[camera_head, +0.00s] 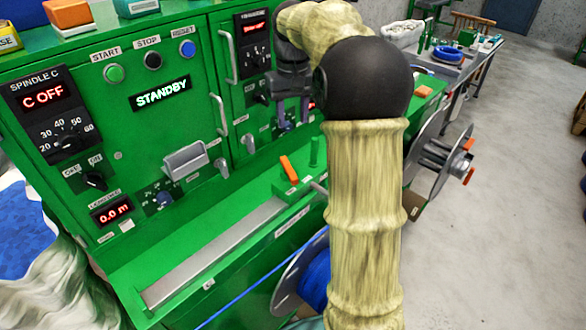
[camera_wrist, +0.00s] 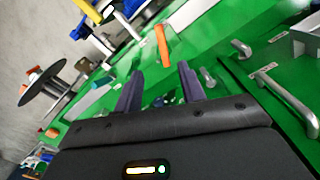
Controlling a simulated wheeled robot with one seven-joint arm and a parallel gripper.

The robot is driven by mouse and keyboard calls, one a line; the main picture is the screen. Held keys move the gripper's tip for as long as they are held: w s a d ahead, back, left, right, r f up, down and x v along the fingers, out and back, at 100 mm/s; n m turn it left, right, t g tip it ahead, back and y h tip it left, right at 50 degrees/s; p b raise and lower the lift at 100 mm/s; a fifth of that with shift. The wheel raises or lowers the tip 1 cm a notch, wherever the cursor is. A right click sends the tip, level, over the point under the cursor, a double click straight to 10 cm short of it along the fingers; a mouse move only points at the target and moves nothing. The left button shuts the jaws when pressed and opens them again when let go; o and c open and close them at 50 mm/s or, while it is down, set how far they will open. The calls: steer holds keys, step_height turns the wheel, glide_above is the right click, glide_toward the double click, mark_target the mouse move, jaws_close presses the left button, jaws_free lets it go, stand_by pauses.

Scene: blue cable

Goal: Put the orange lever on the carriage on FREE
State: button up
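The orange lever (camera_head: 289,168) stands tilted on the green carriage (camera_head: 291,188) above the machine's lower ledge. It also shows in the wrist view (camera_wrist: 162,45), beyond and roughly between my fingertips. My gripper (camera_head: 292,118) is open and empty, with two dark purple fingers; it hangs in front of the machine's panel, above the lever in the head picture and apart from it. The wrist view shows the same two spread fingers (camera_wrist: 160,72). Any FREE marking by the lever is too small to read.
A green upright post (camera_head: 315,152) stands just right of the lever. A grey rail (camera_head: 215,255) runs along the ledge to the left. Door handles (camera_head: 219,115) and a grey box-shaped handle (camera_head: 186,160) stick out from the panel. A reel with blue cable (camera_head: 314,280) sits below.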

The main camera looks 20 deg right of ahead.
mark_target(292, 174)
steer(key=shift+a, duration=0.1)
step_height(292, 174, down, 18)
steer(key=shift+s+r+p, duration=0.1)
steer(key=shift+r+p, duration=0.15)
steer(key=shift+p, duration=0.2)
stand_by(0.3)
jaws_close()
